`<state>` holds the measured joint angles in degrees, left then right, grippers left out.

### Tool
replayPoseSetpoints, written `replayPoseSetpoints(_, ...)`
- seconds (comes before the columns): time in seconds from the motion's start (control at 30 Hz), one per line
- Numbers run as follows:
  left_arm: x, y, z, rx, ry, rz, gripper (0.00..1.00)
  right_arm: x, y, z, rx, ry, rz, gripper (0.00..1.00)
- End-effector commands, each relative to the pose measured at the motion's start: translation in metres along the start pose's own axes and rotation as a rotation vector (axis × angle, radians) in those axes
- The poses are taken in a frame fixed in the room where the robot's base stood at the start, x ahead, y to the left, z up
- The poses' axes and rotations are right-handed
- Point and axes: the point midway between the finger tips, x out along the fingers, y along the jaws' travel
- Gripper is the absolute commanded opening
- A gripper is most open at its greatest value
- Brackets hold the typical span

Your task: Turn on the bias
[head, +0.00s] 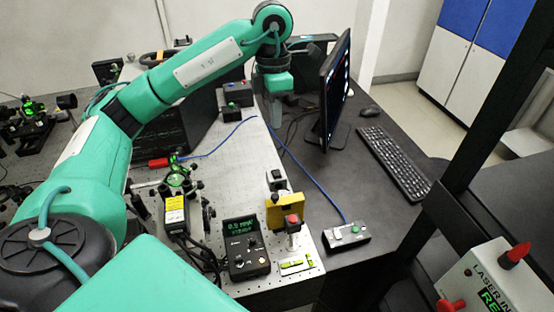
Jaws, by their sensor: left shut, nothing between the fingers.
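My left arm reaches across the bench from the left, and its gripper (277,122) points down near the monitor, shut and empty. A dark box with a green button (236,93) stands at the back, left of the gripper. I cannot read a label on either box, so I cannot tell which is the bias. My gripper appears apart from both boxes. My right gripper is not in view.
A monitor (335,90) stands close to the gripper's right, with a keyboard (393,163) beyond. A black meter with a green display (245,248) and a yellow mount with a red knob (288,215) stand in front. A laser interlock box (492,282) is at lower right.

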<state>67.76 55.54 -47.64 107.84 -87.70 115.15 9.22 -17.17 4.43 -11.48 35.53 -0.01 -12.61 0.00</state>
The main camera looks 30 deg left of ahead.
Motion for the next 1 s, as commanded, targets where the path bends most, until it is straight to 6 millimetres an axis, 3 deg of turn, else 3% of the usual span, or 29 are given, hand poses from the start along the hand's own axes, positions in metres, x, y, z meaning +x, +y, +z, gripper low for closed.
replayPoseSetpoints(0.27, 0.021, 0.0, 0.0, 0.0, 0.004, -0.003, 0.0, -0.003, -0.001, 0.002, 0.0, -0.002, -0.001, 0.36)
replayPoseSetpoints(0.7, 0.101, -0.001, -0.001, 0.0, 0.005, -0.004, 0.0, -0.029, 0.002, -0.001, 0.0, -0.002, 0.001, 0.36)
replayPoseSetpoints(1.0, 0.135, 0.0, 0.0, 0.0, 0.001, -0.001, 0.0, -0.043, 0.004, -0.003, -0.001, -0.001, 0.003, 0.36)
